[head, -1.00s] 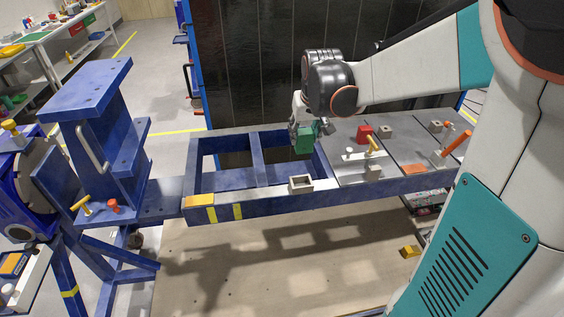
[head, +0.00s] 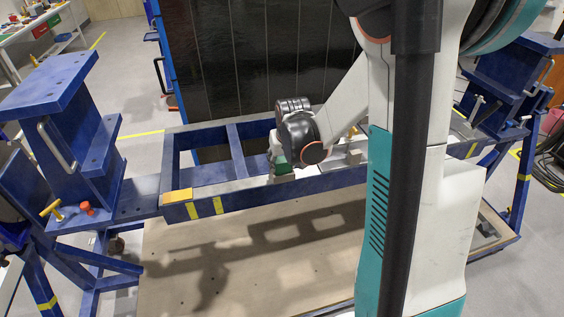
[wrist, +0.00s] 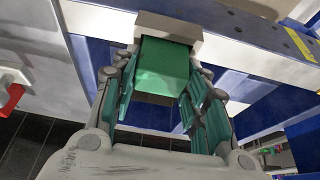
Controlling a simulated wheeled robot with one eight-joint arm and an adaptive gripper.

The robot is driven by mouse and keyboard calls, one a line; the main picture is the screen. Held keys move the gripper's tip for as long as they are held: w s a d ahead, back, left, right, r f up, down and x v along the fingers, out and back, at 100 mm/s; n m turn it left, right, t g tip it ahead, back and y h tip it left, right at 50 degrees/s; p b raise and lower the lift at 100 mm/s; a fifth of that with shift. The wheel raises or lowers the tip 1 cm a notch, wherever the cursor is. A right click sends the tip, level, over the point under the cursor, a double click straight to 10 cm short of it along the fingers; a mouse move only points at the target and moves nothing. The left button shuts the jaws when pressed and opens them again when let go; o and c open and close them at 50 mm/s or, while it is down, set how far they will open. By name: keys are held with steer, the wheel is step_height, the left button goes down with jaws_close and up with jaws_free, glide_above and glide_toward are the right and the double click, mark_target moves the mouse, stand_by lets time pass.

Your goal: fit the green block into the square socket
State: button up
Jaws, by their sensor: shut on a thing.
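The green block (head: 282,168) is between the fingers of my gripper (head: 277,153) at the front beam of the blue frame. In the wrist view the green block (wrist: 161,68) fills the gap between the two fingers of my gripper (wrist: 163,78), which are shut on it. The square socket (wrist: 170,24) is a pale grey box. In the head view the socket is mostly hidden behind the block. I cannot tell how deep the block sits in it.
The blue frame (head: 330,181) has yellow bands at its left end. A blue stand (head: 75,130) with yellow and orange knobs rises at left. A small grey block (head: 353,157) lies on the plates beside my arm. A red part (wrist: 12,100) shows at the wrist view's left edge.

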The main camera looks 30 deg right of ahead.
steer(key=shift+f, duration=0.15)
steer(key=o, duration=1.3)
steer(key=shift+s+r, duration=0.15)
steer(key=shift+r, duration=0.4)
steer(key=p+v, duration=0.2)
steer(key=v, duration=0.9)
steer(key=shift+s+a+p, duration=0.1)
steer(key=shift+s+p, duration=0.05)
steer(key=shift+p, duration=0.25)
